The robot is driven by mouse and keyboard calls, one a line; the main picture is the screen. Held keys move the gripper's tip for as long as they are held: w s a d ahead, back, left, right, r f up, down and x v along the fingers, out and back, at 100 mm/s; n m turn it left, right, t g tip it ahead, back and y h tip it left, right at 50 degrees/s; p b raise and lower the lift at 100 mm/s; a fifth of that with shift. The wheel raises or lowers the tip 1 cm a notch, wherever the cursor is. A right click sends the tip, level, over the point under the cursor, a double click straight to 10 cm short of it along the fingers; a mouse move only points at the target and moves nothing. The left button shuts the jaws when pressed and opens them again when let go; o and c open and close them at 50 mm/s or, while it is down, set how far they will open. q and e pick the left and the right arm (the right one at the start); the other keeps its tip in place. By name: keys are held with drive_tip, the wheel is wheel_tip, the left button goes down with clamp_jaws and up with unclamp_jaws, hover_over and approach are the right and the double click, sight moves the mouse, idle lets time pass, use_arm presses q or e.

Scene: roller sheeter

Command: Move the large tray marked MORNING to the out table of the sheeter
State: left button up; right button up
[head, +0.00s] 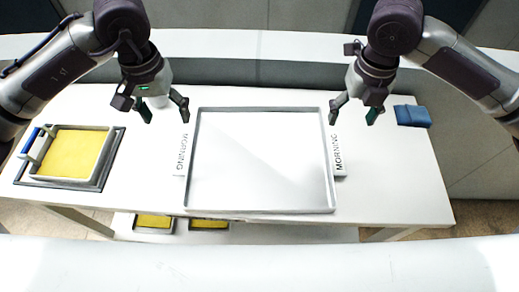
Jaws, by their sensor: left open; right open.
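The large tray (262,209) lies on the white table in the middle of the head view. It is a wide, shallow grey-rimmed tray, empty inside, with a white handle plate marked MORNING at its left and right sides. My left gripper (166,113) is open and empty above the table, near the tray's far left corner. My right gripper (352,115) is open and empty near its far right corner. Neither gripper appears to hold the tray. I cannot identify the out table of the sheeter in this view.
A smaller tray with a yellow sheet (72,152) sits on a dark tray at the table's left. A folded blue cloth (412,116) lies at the right. Two yellow-filled trays (154,222) rest on a lower shelf. A white surface (260,268) crosses the near edge.

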sight(183, 150)
use_arm(q)
wheel_tip(183, 150, down, 14)
drive_tip(key=shift+r, duration=0.1)
use_arm(e)
wheel_tip(183, 150, down, 14)
drive_tip(key=shift+r, duration=0.1)
use_arm(q)
clamp_jaws()
use_arm(e)
clamp_jaws()
use_arm(q)
drive_tip(key=shift+w, duration=0.1)
use_arm(e)
drive_tip(key=shift+w, duration=0.1)
